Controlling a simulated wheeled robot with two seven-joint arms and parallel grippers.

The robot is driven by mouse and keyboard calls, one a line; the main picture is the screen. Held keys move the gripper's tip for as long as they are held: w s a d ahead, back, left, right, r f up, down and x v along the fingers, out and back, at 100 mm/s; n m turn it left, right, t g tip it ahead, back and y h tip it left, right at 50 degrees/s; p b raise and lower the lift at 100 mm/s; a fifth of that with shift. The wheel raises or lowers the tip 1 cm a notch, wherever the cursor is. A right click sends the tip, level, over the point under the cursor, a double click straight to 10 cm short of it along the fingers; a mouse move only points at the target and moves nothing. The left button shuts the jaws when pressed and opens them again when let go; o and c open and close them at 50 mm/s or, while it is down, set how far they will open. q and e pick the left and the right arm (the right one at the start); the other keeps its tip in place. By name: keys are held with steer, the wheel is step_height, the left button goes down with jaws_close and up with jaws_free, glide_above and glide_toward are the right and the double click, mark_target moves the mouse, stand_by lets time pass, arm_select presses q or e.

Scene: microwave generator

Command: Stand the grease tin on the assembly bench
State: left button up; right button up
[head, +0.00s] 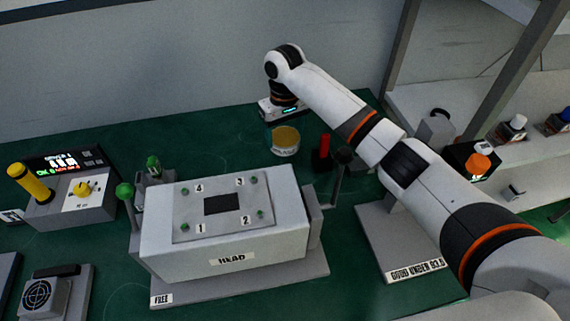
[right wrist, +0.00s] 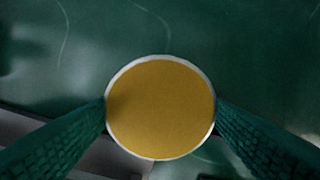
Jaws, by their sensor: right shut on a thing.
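The grease tin (head: 285,141) is a short round tin with a yellow-ochre top and pale side. In the head view it is upright over the far part of the green assembly bench (head: 225,130), just behind the grey block fixture. I cannot tell whether its base touches the bench. My right gripper (head: 284,122) is above it; its fingers barely show there. In the right wrist view the tin (right wrist: 160,108) sits between both textured green fingers, one touching each side, so the gripper is shut on it. My left gripper is not in view.
The grey fixture labelled HEAD (head: 225,245) stands in front of the tin. A red-topped post (head: 323,148) and a dark-knobbed lever (head: 342,157) are right of it. A control box (head: 70,190) is at left. Bottles (head: 513,127) stand on the right shelf. Bench left of the tin is clear.

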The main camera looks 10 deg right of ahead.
mark_target(285, 136)
step_height(285, 136, down, 8)
steer(key=shift+f+p, duration=0.1)
steer(key=shift+p, duration=0.35)
steer(key=o, duration=1.2)
steer(key=shift+f, duration=0.1)
steer(key=shift+c, duration=0.2)
step_height(285, 136, up, 12)
steer(key=shift+r+b, duration=0.15)
steer(key=shift+b, duration=0.75)
